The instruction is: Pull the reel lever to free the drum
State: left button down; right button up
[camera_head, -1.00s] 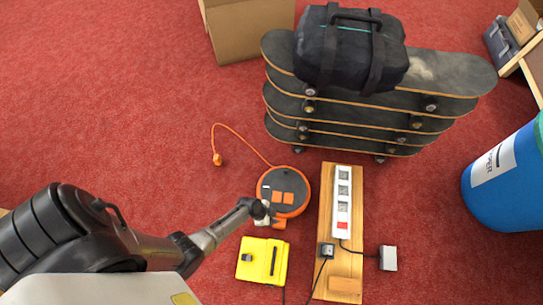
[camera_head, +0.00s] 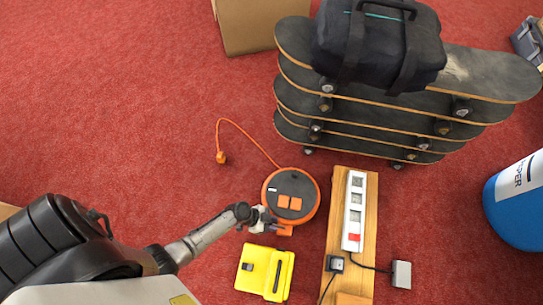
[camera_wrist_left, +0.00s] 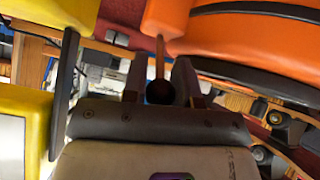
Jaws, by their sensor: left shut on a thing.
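The cable reel (camera_head: 291,196) lies on the red carpet, with an orange rim, a dark round face and orange socket covers. Its orange lever (camera_head: 284,231) sticks out at the near side. My left gripper (camera_head: 264,219) comes in from the left and is at the reel's near left edge, shut on the lever. In the left wrist view an orange block (camera_wrist_left: 165,17) with a thin rod runs down between the dark fingers (camera_wrist_left: 160,75). The reel's orange body (camera_wrist_left: 260,35) fills the upper right there. The exact grip is partly hidden. My right gripper is not in view.
A yellow box (camera_head: 264,273) lies just in front of the reel. A wooden board (camera_head: 368,215) with a power strip (camera_head: 354,208) lies right of it. Stacked skateboards (camera_head: 400,125) stand behind, and a blue barrel (camera_head: 520,205) at the right. The carpet at left is open.

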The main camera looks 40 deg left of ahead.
pick_arm(q)
jog(key=shift+f, duration=0.1)
jog(key=c, duration=0.9)
grip_release()
jog(key=shift+p+v, duration=3.3)
jog(key=shift+v, duration=3.65)
